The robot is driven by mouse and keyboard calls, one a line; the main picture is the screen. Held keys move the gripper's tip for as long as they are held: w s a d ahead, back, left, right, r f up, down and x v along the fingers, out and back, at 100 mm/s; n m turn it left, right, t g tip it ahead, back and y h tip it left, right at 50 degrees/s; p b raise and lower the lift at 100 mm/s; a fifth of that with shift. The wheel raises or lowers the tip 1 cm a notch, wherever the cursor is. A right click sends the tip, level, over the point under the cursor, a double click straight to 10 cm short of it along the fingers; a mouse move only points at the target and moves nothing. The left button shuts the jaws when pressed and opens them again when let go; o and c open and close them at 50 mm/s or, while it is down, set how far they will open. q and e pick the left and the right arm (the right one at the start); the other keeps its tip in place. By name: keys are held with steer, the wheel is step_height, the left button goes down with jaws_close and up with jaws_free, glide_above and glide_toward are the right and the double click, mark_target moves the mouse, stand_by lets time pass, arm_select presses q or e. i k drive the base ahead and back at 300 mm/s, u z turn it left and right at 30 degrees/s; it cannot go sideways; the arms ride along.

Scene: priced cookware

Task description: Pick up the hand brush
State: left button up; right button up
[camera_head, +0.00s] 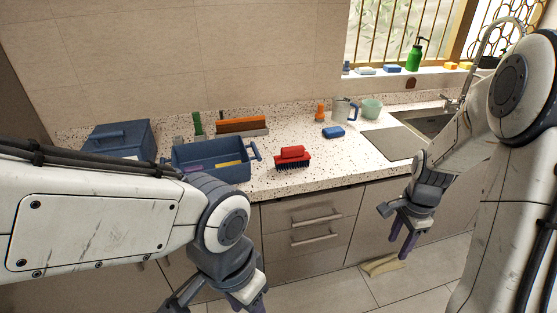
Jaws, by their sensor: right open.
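The hand brush (292,158) has a red handle and dark bristles. It rests on the speckled countertop (330,172) near the front edge, bristles down, to the right of a blue basket. My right gripper (397,226) is open and empty, in front of the cabinets below counter height, to the right of the brush. My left gripper (218,304) is low at the bottom edge, below and left of the brush. Its fingertips are cut off by the frame.
The blue basket (225,174) holds some items. A blue box (119,139), an orange-brown block (242,125), a blue sponge (333,132), a mug (343,108) and a green bowl (371,108) stand around. A sink (425,122) is at right. A yellowish cloth (383,265) lies on the floor.

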mark_target(294, 157)
steer(key=u, duration=0.6)
steer(key=i, duration=1.75)
steer(key=z, duration=0.4)
